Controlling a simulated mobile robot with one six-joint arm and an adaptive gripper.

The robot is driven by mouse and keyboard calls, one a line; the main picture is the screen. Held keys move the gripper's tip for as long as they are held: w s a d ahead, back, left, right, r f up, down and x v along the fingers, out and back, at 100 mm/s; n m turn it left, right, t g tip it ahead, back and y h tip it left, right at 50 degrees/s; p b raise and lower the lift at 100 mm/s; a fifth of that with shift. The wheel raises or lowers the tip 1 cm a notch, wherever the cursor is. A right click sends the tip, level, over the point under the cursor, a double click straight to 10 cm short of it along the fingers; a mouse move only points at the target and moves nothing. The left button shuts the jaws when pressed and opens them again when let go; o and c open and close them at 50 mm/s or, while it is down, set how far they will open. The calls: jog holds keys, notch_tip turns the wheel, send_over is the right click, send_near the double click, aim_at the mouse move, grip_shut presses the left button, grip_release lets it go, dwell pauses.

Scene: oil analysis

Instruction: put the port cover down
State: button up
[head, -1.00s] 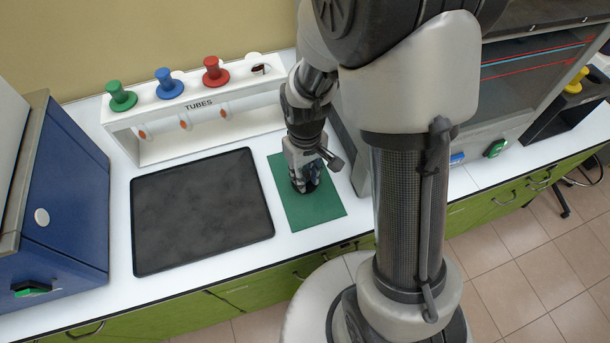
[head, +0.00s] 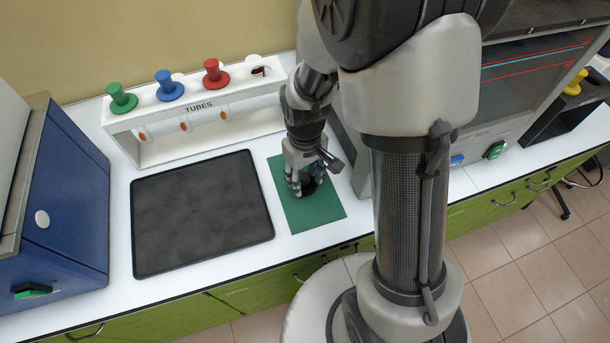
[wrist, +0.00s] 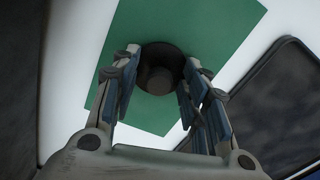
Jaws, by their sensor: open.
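The port cover (wrist: 160,72) is a dark round piece with a knob on top. It rests on the green mat (head: 322,209), and in the head view it shows only in part, below my fingers. My gripper (head: 306,186) points down over the mat. In the wrist view my gripper (wrist: 160,85) is open, with one finger on each side of the cover and a gap to the knob. The mat (wrist: 225,30) fills much of that view.
A black tray (head: 200,212) lies left of the mat. Behind it stands a white tube rack (head: 150,150) with green, blue and red stoppers. A blue machine (head: 65,200) is at the left. A grey instrument (head: 520,95) stands at the right.

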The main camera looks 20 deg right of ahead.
notch_tip(320, 180, up, 12)
jog(key=p, duration=0.4)
notch_tip(320, 180, up, 10)
jog(key=m+t, duration=0.1)
jog(key=t, duration=0.1)
send_over(305, 178)
jog(key=s, duration=0.6)
jog(key=s+r+m+t, duration=0.2)
jog(key=s+r, duration=0.3)
jog(key=s, duration=0.3)
jog(key=shift+s+r+t, duration=0.2)
jog(key=shift+s+t, duration=0.1)
jog(key=shift+s, duration=0.1)
jog(key=shift+o, duration=0.5)
